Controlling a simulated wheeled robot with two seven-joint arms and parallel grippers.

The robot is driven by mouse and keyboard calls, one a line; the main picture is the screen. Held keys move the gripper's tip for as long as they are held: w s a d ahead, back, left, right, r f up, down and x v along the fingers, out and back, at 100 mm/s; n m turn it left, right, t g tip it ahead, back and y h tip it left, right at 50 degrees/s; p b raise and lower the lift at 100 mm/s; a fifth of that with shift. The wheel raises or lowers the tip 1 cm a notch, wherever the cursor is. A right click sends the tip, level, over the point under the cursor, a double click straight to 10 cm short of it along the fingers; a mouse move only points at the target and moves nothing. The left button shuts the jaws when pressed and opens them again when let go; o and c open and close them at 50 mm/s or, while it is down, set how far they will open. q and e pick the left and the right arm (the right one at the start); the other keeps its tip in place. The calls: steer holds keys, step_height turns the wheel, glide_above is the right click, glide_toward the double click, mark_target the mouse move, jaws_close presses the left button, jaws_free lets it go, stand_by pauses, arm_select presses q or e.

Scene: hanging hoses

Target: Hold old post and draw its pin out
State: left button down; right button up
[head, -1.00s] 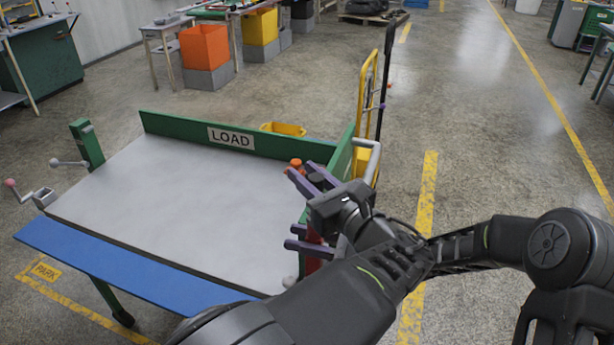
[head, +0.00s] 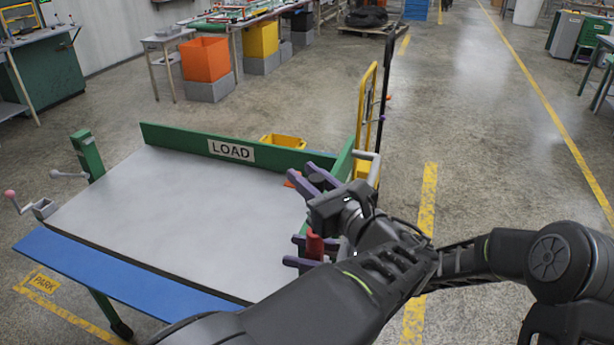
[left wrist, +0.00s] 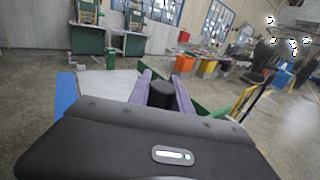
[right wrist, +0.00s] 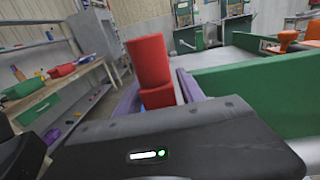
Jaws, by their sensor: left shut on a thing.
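My left gripper (head: 306,182) is the upper one, at the green wall on the right of the LOAD table. In the left wrist view its purple fingers close on a dark upright cylinder (left wrist: 163,96), which may be the old post. My right gripper (head: 292,251) is lower, with a red cylindrical piece (head: 315,246) by its fingers. The right wrist view shows this red piece (right wrist: 149,62) standing between the purple fingers, which look apart. I cannot tell which part is the pin. The gripper body hides the lower part of the red piece.
The LOAD table (head: 170,215) has a bare grey top, green walls (head: 290,157) and a blue front edge (head: 110,275). An orange part (right wrist: 300,38) shows at the wall. A yellow hand truck (head: 366,120) stands behind.

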steer(key=shift+o, duration=0.4)
steer(key=shift+r, duration=0.1)
steer(key=shift+d, duration=0.15)
steer(key=shift+d, duration=0.5)
steer(key=v, duration=1.1)
steer(key=shift+s, duration=0.2)
steer(key=shift+a, duration=0.1)
